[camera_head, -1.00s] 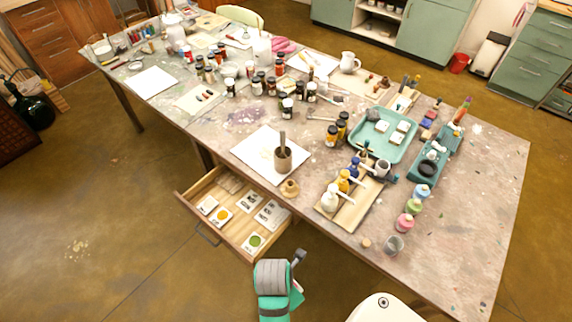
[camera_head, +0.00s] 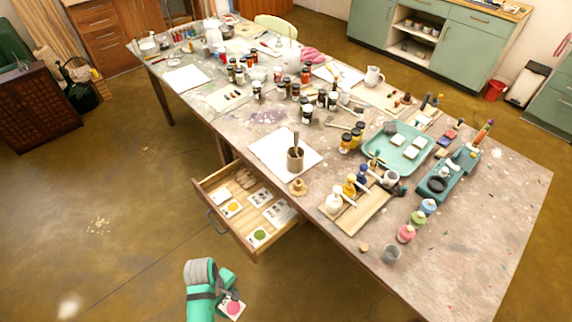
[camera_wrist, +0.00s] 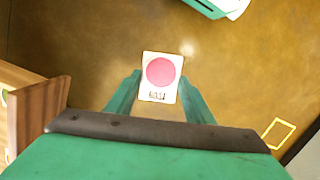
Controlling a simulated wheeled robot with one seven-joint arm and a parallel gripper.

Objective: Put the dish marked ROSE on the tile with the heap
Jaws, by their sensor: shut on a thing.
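My gripper (camera_wrist: 161,95) is shut on a small white square dish (camera_wrist: 148,84) with a round pink patch and a short dark label. The label is too small to read surely. In the head view my gripper (camera_head: 229,297) holds the dish (camera_head: 239,314) over the floor, in front of and below the open drawer (camera_head: 216,218). In the drawer lie a white tile with a yellow round patch (camera_head: 233,206), one with a green patch (camera_head: 259,236), and some white tiles with dark print (camera_head: 279,213). I cannot tell which of these bears a heap.
The long worktable (camera_head: 320,225) is crowded with jars, bottles and a teal tray (camera_head: 412,160). A white sheet (camera_head: 270,158) carries a brown mortar (camera_head: 295,159). The drawer's wooden side (camera_wrist: 38,112) is close at left in the wrist view. The floor around my gripper is clear.

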